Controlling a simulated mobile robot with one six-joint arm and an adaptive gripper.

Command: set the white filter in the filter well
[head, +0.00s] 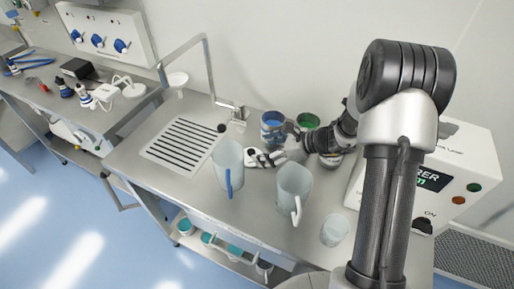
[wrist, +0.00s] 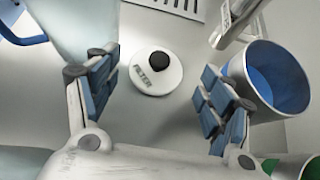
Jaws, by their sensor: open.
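The white filter (wrist: 146,78) is a round disc with a black knob on top and the word FILTER on it. It lies on the steel surface in the wrist view. My gripper (wrist: 154,90) is open, with a blue-padded finger on each side of the filter and a gap to both. In the head view my gripper (head: 265,158) is low over the counter, between the jugs and the cups. I cannot make out the filter for certain there. I cannot pick out the filter well in either view.
A blue-lined cup (wrist: 278,78) stands close beside the right finger. Two clear jugs (head: 228,165) (head: 294,190) stand in front of my gripper. A green cup (head: 307,121), a tap (head: 237,113) and a slotted drain (head: 182,143) are nearby. A white box (head: 465,165) stands at right.

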